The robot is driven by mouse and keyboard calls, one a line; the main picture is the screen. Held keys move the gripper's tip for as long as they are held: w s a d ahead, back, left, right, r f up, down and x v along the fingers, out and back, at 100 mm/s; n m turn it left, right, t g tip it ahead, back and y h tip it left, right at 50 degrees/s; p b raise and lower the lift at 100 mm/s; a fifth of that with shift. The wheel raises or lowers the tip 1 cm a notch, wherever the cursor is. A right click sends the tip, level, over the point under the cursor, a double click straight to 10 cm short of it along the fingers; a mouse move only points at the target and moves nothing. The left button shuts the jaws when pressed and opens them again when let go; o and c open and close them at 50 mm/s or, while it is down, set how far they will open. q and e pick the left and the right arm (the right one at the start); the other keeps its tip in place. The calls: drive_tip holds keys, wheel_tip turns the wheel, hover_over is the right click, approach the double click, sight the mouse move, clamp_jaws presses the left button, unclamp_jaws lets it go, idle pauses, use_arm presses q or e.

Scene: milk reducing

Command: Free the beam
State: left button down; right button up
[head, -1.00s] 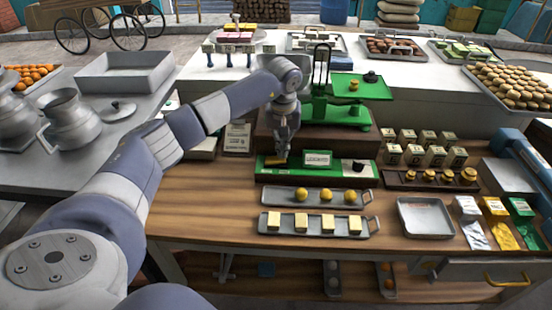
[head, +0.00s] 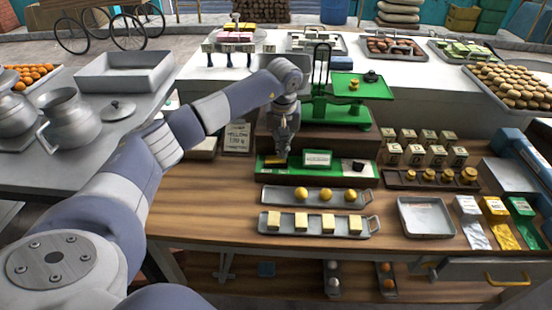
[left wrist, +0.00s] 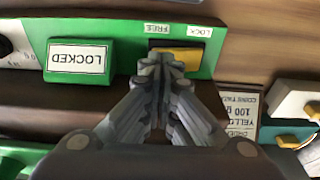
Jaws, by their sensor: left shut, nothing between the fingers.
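The green balance scale (head: 345,115) stands on a brown base at the back of the wooden table. Its front green panel carries a yellow slider (head: 275,162) and a white sign (head: 317,158). In the left wrist view the sign (left wrist: 79,58) reads LOCKED, and the yellow slider (left wrist: 181,58) lies below the FREE label (left wrist: 157,28) and the LOCK label (left wrist: 198,32). My left gripper (head: 281,158) is shut and empty at the slider. In the left wrist view its fingertips (left wrist: 161,62) overlap the slider's edge; I cannot tell whether they touch. My right gripper is not in view.
Trays with yellow balls (head: 263,196) and pale blocks (head: 263,222) lie in front of the panel. A black knob (head: 358,166) is at the panel's right. Several brass weights (head: 429,176) and an empty metal tray (head: 426,217) are further right. A written card (head: 237,138) stands left.

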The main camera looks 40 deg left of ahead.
use_arm(q)
drive_tip(key=shift+f+b, duration=0.65)
drive_tip(key=shift+f, duration=0.4)
idle(0.4)
drive_tip(key=shift+r+p, duration=2.35)
drive_tip(key=shift+r, duration=1.25)
drive_tip(key=shift+f, duration=0.1)
